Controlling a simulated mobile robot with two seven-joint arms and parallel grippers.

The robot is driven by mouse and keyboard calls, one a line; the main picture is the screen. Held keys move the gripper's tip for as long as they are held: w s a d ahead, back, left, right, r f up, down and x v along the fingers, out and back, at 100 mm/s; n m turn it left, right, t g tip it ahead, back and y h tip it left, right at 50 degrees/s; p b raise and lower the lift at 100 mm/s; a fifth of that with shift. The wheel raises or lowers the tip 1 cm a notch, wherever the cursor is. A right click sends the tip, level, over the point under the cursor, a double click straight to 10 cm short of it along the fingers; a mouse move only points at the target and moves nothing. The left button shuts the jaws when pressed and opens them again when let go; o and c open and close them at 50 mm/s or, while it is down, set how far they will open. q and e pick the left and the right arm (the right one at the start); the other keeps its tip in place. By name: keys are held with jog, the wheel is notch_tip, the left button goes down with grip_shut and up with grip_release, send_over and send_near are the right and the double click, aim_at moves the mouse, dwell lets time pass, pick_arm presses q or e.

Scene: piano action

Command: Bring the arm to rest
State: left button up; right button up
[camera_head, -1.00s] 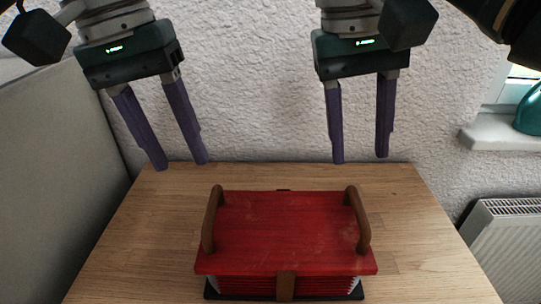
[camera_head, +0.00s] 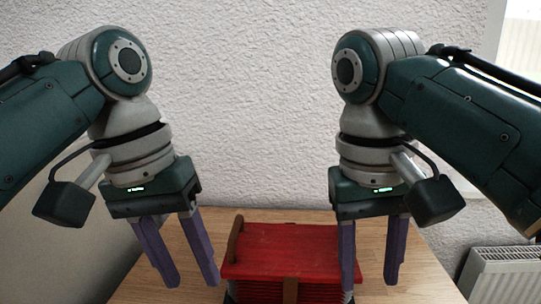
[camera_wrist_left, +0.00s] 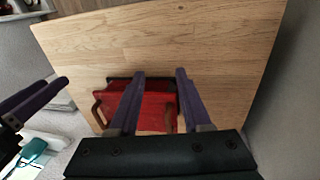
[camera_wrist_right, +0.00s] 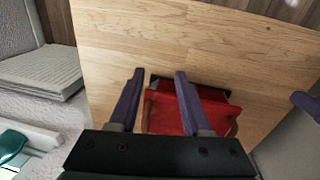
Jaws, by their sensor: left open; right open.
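My left gripper (camera_head: 196,281) is open and empty, with its purple fingers pointing down at the left side of the red box. My right gripper (camera_head: 368,286) is open and empty at the box's right side, covering part of it in the head view. The red accordion-like box (camera_head: 278,252) stands on the wooden table. Its brown left handle (camera_head: 235,240) shows, while the right handle is hidden behind my right gripper. The box also shows beyond the fingers in the left wrist view (camera_wrist_left: 153,112) and in the right wrist view (camera_wrist_right: 166,113).
The wooden table (camera_head: 413,265) has bare surface on both sides of the box. A textured wall (camera_head: 250,90) stands behind it. A white radiator (camera_head: 500,272) is at the right. A teal object (camera_wrist_left: 33,150) shows in the left wrist view.

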pick_arm(q)
jog(key=s+a+f+t, duration=0.2)
jog(key=s+a+f, duration=0.2)
jog(key=s+f, duration=0.55)
pick_arm(e)
jog(key=s+d+f+n+t+y, duration=0.1)
jog(key=s+d+f+y, duration=0.1)
jog(key=s+f, duration=0.75)
pick_arm(q)
jog(key=s+a+r+m+t+y+p, duration=0.1)
jog(key=s+a+r, duration=0.15)
jog(key=s, duration=0.35)
jog(key=s+a+r+y+p, duration=0.1)
jog(key=s+a+r, duration=0.15)
jog(key=s, duration=0.35)
pick_arm(e)
jog(key=s+d+r+n+t, duration=0.1)
jog(key=s+d+r, duration=0.15)
jog(key=s, duration=0.35)
jog(key=s+d+r+t, duration=0.1)
jog(key=s+d+r, duration=0.15)
jog(key=s, duration=0.35)
pick_arm(q)
notch_tip(320, 180, up, 38)
jog(key=p, duration=3.7)
jog(key=shift+p, duration=0.35)
pick_arm(e)
notch_tip(320, 180, up, 38)
jog(key=shift+d, duration=0.15)
